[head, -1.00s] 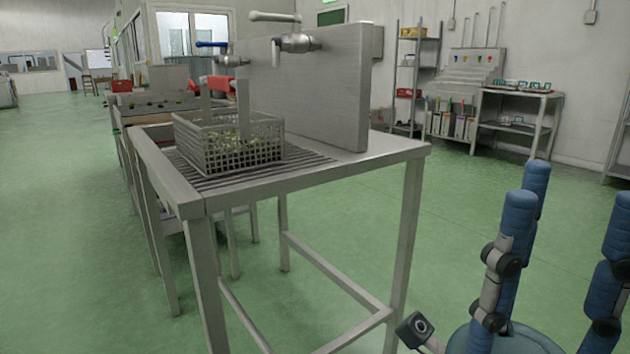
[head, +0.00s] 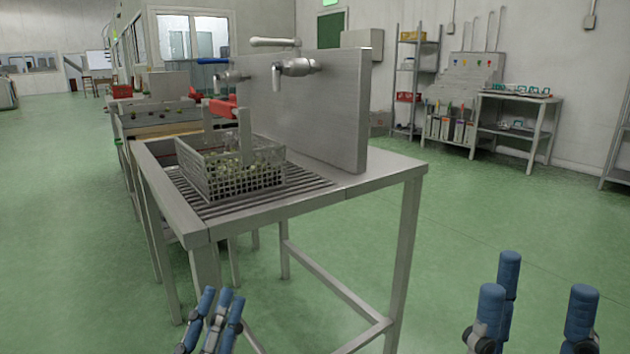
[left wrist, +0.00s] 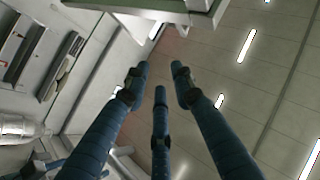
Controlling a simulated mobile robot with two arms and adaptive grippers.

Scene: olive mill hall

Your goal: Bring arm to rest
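In the head view my left gripper (head: 220,300) shows at the bottom edge, in front of the steel wash table's (head: 385,178) near legs. Its blue fingers point up. In the left wrist view its three fingers (left wrist: 160,82) stand apart with nothing between them, against the ceiling. My right gripper (head: 535,285) is at the bottom right of the head view, right of the table and clear of it. Its blue fingers point up, spread apart and empty. Both arms are mostly out of the picture below.
A grey mesh basket (head: 232,185) with green contents sits on the table's slatted top. Taps (head: 295,68) stick out from the upright steel panel (head: 335,110). A rack (head: 413,85) and side table (head: 515,98) stand at the back wall. Green floor (head: 470,210) is free to the right.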

